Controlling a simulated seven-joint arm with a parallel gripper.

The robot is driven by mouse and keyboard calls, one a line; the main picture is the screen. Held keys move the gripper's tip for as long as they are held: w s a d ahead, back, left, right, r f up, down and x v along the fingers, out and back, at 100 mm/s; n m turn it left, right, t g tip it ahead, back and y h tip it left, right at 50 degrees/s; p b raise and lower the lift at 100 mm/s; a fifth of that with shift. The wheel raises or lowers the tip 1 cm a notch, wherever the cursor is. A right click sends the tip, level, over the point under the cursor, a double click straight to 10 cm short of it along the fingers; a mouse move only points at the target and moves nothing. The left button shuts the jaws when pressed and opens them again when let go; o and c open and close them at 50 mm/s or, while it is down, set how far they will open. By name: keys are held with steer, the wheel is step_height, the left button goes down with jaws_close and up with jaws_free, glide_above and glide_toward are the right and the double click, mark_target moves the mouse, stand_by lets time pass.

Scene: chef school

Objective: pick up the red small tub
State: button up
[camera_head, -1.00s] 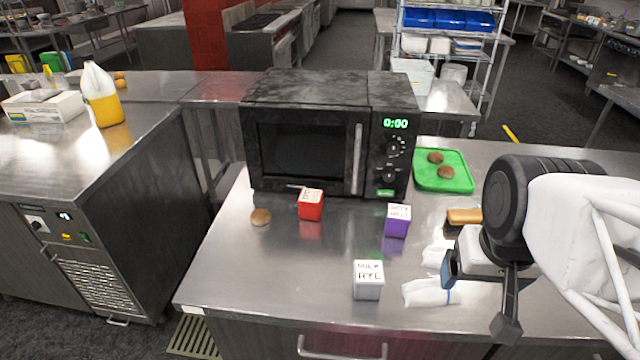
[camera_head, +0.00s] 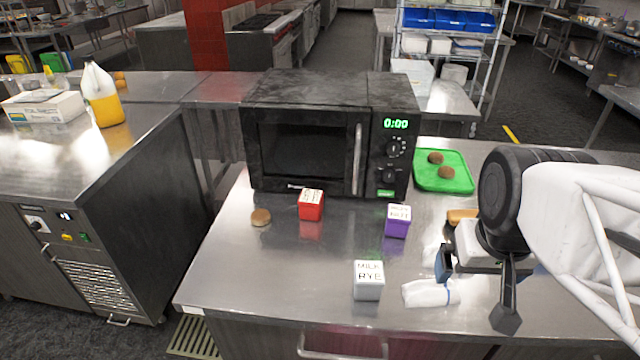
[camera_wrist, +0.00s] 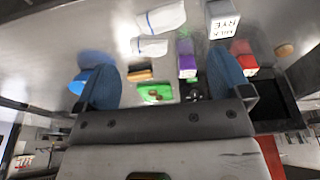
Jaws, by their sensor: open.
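The red small tub (camera_head: 311,205) stands upright on the steel table, just in front of the microwave, with a labelled white lid. It also shows in the wrist view (camera_wrist: 245,62), upper right, partly behind a finger. My gripper (camera_head: 473,285) is over the right part of the table, well to the right of the red tub and apart from it. In the wrist view its two blue fingers (camera_wrist: 165,82) are wide apart with nothing held between them.
A purple tub (camera_head: 397,222) and a white tub (camera_head: 367,280) stand between my gripper and the red tub. A bun (camera_head: 261,217) lies left of it. The microwave (camera_head: 305,145) blocks the back. White cloths (camera_head: 428,292) and a green tray (camera_head: 442,183) lie to the right.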

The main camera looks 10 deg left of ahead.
steer(key=w+a+n, duration=0.4)
steer(key=w, duration=0.6)
steer(key=n+g, duration=0.3)
steer(key=n, duration=0.9)
glide_above(312, 196)
steer(key=f, duration=1.3)
steer(key=shift+s+d+f, duration=0.2)
steer(key=shift+s+d, duration=0.05)
steer(key=shift+d, duration=0.1)
steer(key=shift+w+a+f+n, duration=0.2)
steer(key=shift+a+f+n, duration=0.1)
steer(key=shift+a+n, duration=0.1)
steer(key=shift+f, duration=1.25)
